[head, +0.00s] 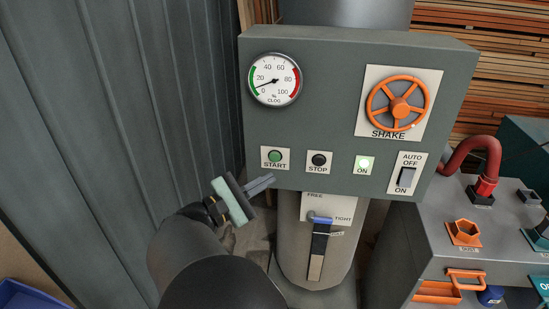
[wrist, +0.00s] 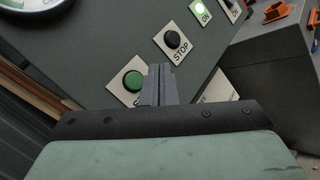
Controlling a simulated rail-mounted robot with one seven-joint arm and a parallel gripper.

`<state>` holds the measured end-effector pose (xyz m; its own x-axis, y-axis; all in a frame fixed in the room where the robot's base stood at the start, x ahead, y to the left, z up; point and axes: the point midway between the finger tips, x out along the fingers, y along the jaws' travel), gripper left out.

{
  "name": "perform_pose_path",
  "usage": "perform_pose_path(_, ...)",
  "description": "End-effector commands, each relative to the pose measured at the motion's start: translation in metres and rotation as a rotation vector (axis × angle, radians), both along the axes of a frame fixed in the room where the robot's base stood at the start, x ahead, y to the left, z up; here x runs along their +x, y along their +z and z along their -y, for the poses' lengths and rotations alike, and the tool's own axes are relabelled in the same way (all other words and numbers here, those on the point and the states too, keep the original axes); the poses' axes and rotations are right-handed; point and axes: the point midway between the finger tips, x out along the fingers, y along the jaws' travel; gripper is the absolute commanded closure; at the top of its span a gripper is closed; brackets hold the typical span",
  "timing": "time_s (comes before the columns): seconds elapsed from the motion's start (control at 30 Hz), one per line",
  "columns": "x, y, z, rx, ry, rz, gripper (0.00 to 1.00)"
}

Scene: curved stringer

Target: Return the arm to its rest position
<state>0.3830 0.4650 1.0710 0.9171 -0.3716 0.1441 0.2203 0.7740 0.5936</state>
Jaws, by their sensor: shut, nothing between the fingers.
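My gripper (head: 259,184) is shut and empty, just below the START button at the lower left of the grey control panel (head: 330,60). In the wrist view its closed fingers (wrist: 158,85) point toward the panel, between the green START button (wrist: 134,80) and the black STOP button (wrist: 172,40). I cannot tell whether the fingertips touch the panel. The START button (head: 275,156) and STOP button (head: 319,160) show fully in the head view. The ON lamp (head: 365,165) is lit green.
The panel also has a clog gauge (head: 274,80) with its needle low, an orange SHAKE wheel (head: 399,106) and an AUTO/OFF/ON switch (head: 405,177). A blue-topped lever (head: 320,220) is below. A grey machine with a red hose (head: 485,160) stands right. A corrugated wall (head: 130,90) is left.

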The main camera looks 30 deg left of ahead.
Motion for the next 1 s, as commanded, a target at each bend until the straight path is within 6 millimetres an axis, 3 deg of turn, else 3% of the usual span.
perform_pose_path(0.33,0.000,0.000,0.000,0.000,0.000,0.000,1.00)
perform_pose_path(0.43,0.020,-0.001,0.030,0.037,-0.066,-0.053,1.00)
perform_pose_path(0.57,0.055,-0.011,0.107,0.149,-0.230,-0.190,1.00)
perform_pose_path(0.63,0.068,-0.020,0.159,0.241,-0.343,-0.278,1.00)
perform_pose_path(0.73,0.071,-0.033,0.236,0.403,-0.514,-0.394,1.00)
perform_pose_path(0.83,0.056,-0.047,0.310,0.612,-0.698,-0.494,1.00)
perform_pose_path(0.9,0.034,-0.057,0.356,0.785,-0.830,-0.544,1.00)
perform_pose_path(1.0,-0.004,-0.069,0.404,1.045,-1.005,-0.572,1.00)
